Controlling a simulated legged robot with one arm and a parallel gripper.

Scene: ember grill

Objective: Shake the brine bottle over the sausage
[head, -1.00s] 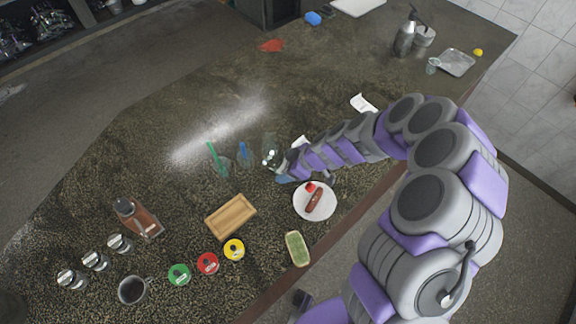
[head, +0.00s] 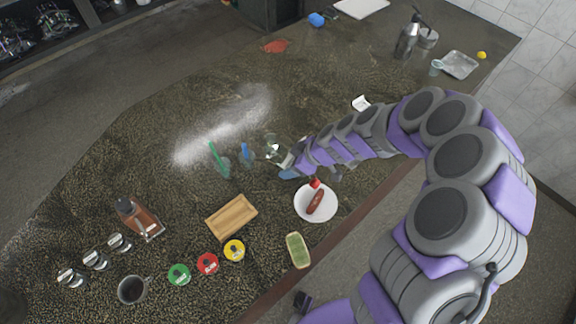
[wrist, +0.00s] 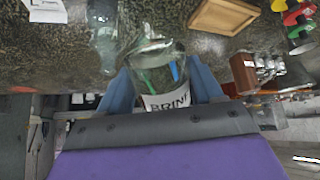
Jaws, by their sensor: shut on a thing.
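The clear brine bottle (head: 279,153) is between the fingers of my gripper (head: 289,172), which is shut on it. In the wrist view, the bottle (wrist: 158,72) shows part of a white label reading "BRIN" between two blue fingers (wrist: 163,88). The bottle is tilted in the head view and seems to be off the counter. The sausage (head: 315,203) lies on a white round plate (head: 328,213), with a small red thing (head: 314,183) at the plate's far edge. The bottle is up and left of the plate in the picture, not directly over the sausage.
Glasses with a green straw (head: 222,168) and a blue straw (head: 247,157) stand close left of the bottle. A wooden tray (head: 232,217), a green-filled dish (head: 298,250) and several coloured lids (head: 207,263) lie nearer. The counter beyond the straws is mostly clear.

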